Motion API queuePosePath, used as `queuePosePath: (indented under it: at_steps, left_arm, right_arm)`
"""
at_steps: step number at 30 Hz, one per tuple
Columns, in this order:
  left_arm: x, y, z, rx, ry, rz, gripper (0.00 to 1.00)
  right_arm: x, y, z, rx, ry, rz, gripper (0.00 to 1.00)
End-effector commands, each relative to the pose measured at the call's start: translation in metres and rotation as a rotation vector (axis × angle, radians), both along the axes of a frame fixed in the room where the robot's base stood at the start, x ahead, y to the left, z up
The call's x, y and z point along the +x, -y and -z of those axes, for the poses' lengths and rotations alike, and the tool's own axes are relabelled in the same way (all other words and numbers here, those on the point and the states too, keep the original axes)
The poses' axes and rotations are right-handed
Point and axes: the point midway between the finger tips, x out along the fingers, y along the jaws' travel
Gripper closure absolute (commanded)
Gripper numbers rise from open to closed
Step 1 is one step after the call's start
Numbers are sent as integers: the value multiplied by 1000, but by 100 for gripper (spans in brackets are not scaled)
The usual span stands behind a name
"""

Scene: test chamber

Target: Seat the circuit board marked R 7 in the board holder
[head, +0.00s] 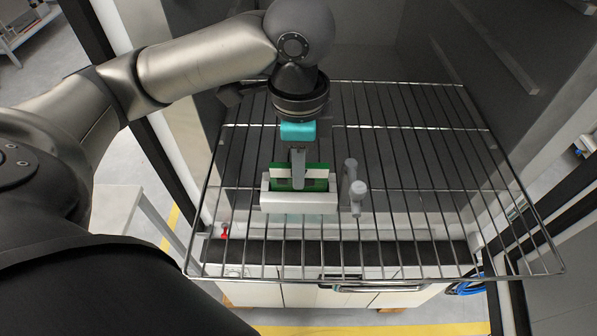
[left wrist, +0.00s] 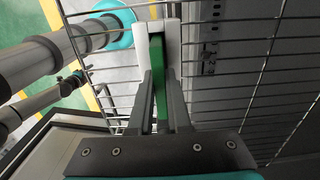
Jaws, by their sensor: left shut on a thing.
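A green circuit board (head: 317,172) stands upright at a light grey board holder (head: 298,203) on the wire rack. My left gripper (head: 299,178) points down from above and is shut on the board. In the left wrist view the board (left wrist: 160,85) shows edge-on between the two dark fingers (left wrist: 161,95), and its far end lies between the white walls of the holder (left wrist: 173,48). The board's lower edge is hidden by the holder's front wall, so I cannot tell how deep it sits. No marking is readable. My right gripper is not in view.
The wire rack (head: 420,187) spans the chamber between grey walls. A grey post-like fitting (head: 354,187) stands close to the right of the holder. The rack's right side is clear. A white cabinet (head: 300,294) lies below the rack's front edge.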

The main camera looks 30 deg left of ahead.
Motion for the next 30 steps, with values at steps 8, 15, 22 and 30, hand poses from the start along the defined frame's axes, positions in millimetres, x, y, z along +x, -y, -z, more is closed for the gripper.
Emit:
queuePosePath:
  at_steps: [8, 15, 22, 30]
  left_arm:
    - [0, 0, 11, 0, 1, 1, 100]
    - [0, 0, 14, 1, -1, 0, 82]
    - [0, 0, 14, 1, 1, 0, 56]
    - [0, 0, 13, 1, 1, 0, 54]
  right_arm:
    - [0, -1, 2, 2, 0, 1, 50]
    - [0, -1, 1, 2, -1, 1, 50]
    - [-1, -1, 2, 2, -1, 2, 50]
    - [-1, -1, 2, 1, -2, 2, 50]
